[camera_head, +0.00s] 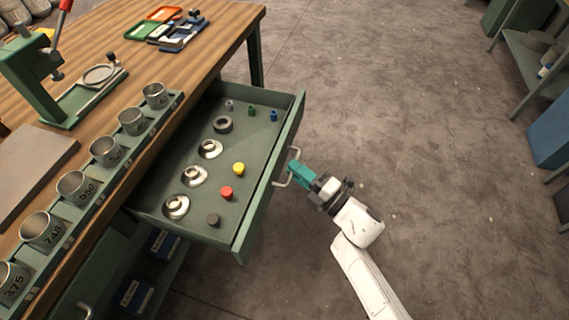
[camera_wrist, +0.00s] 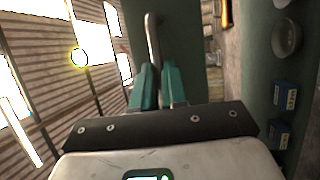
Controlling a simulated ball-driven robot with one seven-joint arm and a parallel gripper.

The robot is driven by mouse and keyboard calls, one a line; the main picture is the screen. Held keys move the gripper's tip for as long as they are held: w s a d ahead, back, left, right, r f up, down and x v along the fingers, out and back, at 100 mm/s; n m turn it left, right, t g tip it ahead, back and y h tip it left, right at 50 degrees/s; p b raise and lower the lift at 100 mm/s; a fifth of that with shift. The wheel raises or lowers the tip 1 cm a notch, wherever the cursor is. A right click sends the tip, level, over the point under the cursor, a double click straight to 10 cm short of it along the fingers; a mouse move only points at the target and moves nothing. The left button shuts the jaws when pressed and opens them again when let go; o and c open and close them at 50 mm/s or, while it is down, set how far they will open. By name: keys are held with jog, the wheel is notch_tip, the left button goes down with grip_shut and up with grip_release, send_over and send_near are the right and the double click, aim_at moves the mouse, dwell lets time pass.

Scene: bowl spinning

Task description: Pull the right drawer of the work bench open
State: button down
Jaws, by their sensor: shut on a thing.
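The work bench (camera_head: 205,58) stands at the left in the head view. In the wrist view the handle (camera_wrist: 152,38) rises from between the two teal fingers (camera_wrist: 158,85), against the green drawer front (camera_wrist: 182,40). The fingers partly hide the handle.
Numbered metal cups (camera_head: 75,186) stand in a row along the bench's front edge. A green press (camera_head: 35,75) and colored trays (camera_head: 165,28) are on the bench top. A shelf (camera_head: 535,65) stands at the far right. The floor (camera_head: 400,100) between is clear.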

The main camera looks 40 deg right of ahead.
jog(key=shift+s+d, duration=0.1)
jog(key=shift+s, duration=0.1)
jog(key=c, duration=1.2)
grip_release()
jog(key=b+v, duration=0.1)
jog(key=v, duration=0.9)
jog(key=shift+s+d+f, duration=0.1)
jog(key=shift+s+f, duration=0.05)
jog(key=shift+s, duration=0.2)
